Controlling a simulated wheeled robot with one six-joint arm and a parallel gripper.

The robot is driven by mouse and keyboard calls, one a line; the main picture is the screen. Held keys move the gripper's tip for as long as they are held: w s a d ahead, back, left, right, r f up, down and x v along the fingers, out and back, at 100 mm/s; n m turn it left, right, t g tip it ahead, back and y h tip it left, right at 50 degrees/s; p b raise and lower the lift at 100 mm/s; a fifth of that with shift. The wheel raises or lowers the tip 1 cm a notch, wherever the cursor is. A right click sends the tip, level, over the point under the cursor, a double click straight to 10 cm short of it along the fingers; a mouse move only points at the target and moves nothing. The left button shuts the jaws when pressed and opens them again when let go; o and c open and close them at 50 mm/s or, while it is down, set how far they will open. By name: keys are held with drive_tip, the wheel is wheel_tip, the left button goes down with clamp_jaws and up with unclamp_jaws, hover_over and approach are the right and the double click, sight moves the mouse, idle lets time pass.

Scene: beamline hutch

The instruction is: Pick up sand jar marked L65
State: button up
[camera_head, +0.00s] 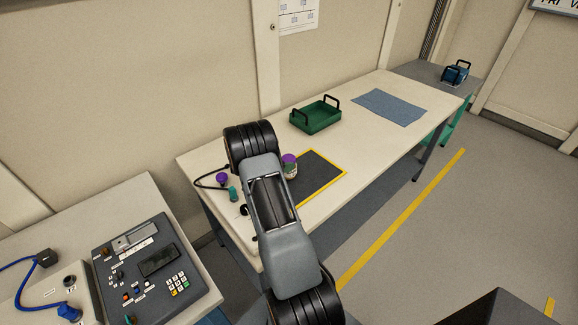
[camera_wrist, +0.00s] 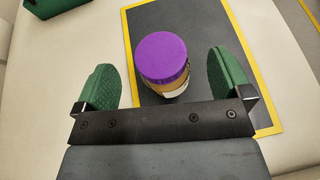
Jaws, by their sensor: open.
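A jar with a purple lid (camera_wrist: 162,58) stands upright on a dark mat with a yellow border (camera_wrist: 208,22). Its side shows tan and white below the lid, but no marking can be read. My gripper (camera_wrist: 160,72) is open, with one green finger on each side of the jar in the wrist view and a gap to both. The fingers do not appear to touch it. In the head view the jar (camera_head: 290,167) shows just right of my arm, at the mat's left part (camera_head: 322,172). My gripper is hidden behind my arm there.
Another purple-topped item (camera_head: 222,178) and a small teal item (camera_head: 233,193) stand left of my arm, near a black cable. A green tray with black handles (camera_head: 316,117) and a blue cloth (camera_head: 390,107) lie farther back. A control panel (camera_head: 150,265) is at lower left.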

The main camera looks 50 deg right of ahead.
drive_tip(key=x, duration=0.2)
drive_tip(key=shift+s+d, duration=0.1)
drive_tip(key=shift+d, duration=0.2)
drive_tip(key=c, duration=1.2)
